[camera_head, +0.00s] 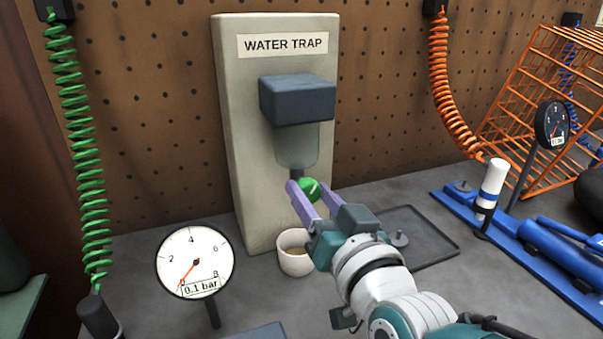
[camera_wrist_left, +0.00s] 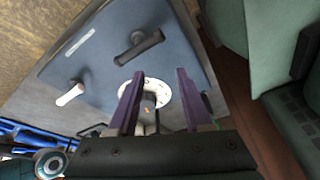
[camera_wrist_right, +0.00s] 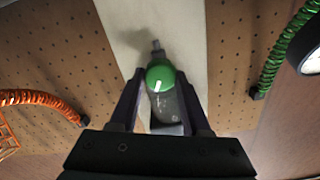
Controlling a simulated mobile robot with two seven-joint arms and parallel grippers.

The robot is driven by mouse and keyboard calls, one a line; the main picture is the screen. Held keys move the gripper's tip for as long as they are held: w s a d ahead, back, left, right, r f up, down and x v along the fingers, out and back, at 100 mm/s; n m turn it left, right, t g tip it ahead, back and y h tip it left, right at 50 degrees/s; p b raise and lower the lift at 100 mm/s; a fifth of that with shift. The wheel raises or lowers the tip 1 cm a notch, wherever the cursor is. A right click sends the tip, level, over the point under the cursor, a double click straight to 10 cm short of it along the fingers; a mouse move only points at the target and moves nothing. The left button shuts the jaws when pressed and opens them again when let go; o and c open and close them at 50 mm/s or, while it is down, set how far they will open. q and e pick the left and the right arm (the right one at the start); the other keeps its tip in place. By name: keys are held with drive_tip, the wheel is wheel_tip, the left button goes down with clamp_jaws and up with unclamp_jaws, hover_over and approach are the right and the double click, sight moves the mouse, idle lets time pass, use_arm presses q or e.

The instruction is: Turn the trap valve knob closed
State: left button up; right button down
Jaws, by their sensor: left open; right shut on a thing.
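The trap valve knob (camera_head: 310,189) is a green ball with a white mark, below the clear bowl of the water trap (camera_head: 297,148). My right gripper (camera_head: 306,194) has its purple fingers on either side of the knob and is shut on it. My left gripper (camera_wrist_left: 158,83) is open and empty in the left wrist view, over a blue-grey panel (camera_wrist_left: 98,60) with a round white dial and two handles. It is not in the head view.
A small cream cup (camera_head: 294,254) stands below the trap. A gauge (camera_head: 196,262) reading 0.1 bar stands at front left. A green coiled hose (camera_head: 80,150) hangs left.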

drive_tip(key=shift+c, duration=1.9)
unclamp_jaws()
drive_tip(key=shift+s, duration=0.1)
use_arm(q)
drive_tip(key=shift+r+p, duration=0.35)
use_arm(e)
drive_tip(key=shift+s+d, duration=0.1)
drive_tip(key=shift+s, duration=0.2)
use_arm(q)
wheel_tip(320, 180, up, 3)
drive_tip(key=p, duration=0.3)
drive_tip(key=shift+r, duration=0.1)
use_arm(e)
drive_tip(key=v, duration=0.9)
